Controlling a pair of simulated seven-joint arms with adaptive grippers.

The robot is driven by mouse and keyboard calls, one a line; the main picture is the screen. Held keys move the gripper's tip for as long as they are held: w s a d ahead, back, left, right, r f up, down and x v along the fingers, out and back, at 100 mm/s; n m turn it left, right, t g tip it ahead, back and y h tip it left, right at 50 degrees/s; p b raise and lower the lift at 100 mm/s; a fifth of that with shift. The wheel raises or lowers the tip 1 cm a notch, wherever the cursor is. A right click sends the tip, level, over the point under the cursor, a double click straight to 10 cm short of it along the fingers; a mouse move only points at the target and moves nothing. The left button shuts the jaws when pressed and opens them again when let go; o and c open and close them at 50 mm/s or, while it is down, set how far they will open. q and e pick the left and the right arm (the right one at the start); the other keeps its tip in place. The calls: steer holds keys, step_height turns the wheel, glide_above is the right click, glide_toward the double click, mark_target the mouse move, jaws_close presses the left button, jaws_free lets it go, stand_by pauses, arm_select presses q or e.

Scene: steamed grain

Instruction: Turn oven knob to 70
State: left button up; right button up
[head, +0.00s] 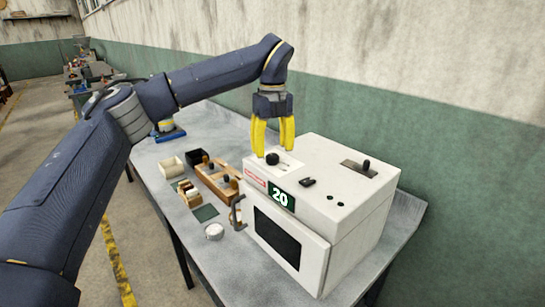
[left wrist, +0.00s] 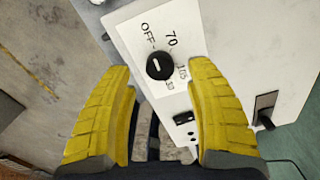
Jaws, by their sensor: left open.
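The white oven (head: 320,180) stands on the grey table, with a green display reading 20 on its front. The round black oven knob (head: 272,159) sits on a white dial plate on top of the oven. In the left wrist view the knob (left wrist: 159,66) has a short white mark, and OFF, 70 and 105 are printed around it; another label is partly hidden. My left gripper (head: 273,148) points down over the knob, its yellow fingers open and apart on either side. I cannot tell whether they touch it. My right gripper is not in view.
A black lever (head: 366,165) and a small black latch (head: 308,182) stand on the oven top. A wooden rack (head: 213,180), small boxes and a round white container (head: 214,231) are on the table left of the oven. A wall runs behind.

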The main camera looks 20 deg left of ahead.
mark_target(272, 155)
arm_select(q)
steer(key=shift+f, duration=1.55)
jaws_close()
